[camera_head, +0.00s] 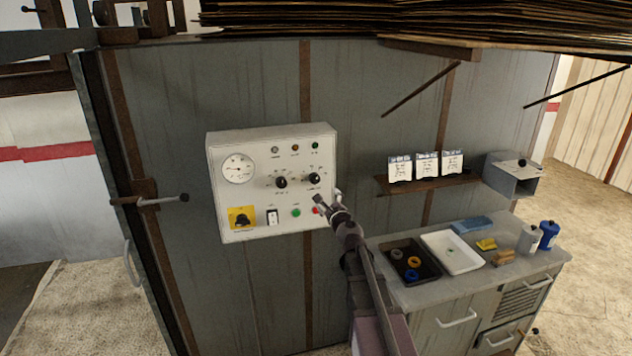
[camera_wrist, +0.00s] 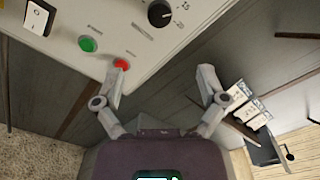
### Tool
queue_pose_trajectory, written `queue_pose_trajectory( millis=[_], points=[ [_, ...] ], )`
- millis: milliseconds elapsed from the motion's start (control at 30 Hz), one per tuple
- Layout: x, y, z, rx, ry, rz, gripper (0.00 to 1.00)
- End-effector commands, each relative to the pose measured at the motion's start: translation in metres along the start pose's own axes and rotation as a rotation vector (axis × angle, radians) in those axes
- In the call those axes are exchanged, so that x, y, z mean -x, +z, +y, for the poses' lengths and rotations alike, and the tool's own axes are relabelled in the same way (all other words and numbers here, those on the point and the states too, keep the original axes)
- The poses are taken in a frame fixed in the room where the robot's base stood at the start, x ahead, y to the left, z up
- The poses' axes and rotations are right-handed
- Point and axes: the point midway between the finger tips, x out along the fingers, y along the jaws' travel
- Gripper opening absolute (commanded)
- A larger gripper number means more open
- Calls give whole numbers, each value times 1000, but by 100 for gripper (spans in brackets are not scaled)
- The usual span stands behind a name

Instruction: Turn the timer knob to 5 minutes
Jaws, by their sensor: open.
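A white control panel (camera_head: 262,217) is mounted on the grey cabinet wall. Two black knobs sit side by side on it, a left knob (camera_head: 281,182) and a right knob (camera_head: 314,178), each ringed by small marks. The wrist view shows one black knob (camera_wrist: 159,13) near the top edge, with a white pointer line and small numerals beside it. I cannot tell from the labels which knob is the timer. My gripper (camera_head: 328,198) is open and empty at the panel's lower right, below the right knob. In the wrist view its fingers (camera_wrist: 163,68) are spread, apart from the knob.
A red button (camera_wrist: 121,64) is by the left fingertip in the wrist view. A green button (camera_wrist: 88,44) and white rocker switch (camera_wrist: 37,17) are farther left. The panel also has a round gauge (camera_head: 238,168) and a yellow-backed switch (camera_head: 242,217). A workbench (camera_head: 400,293) stands at right.

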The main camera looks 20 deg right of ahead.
Motion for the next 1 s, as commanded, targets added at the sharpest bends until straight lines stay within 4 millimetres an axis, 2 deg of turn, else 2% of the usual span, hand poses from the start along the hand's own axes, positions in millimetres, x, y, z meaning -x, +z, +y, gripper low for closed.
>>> queue_pose_trajectory(
  millis=[167, 367, 1000],
  points=[
    [-3, 0, 0, 2, 1, -1, 92],
    [-18, 0, 0, 2, 1, -1, 92],
    [-110, 0, 0, 3, 2, -1, 92]
  ],
)
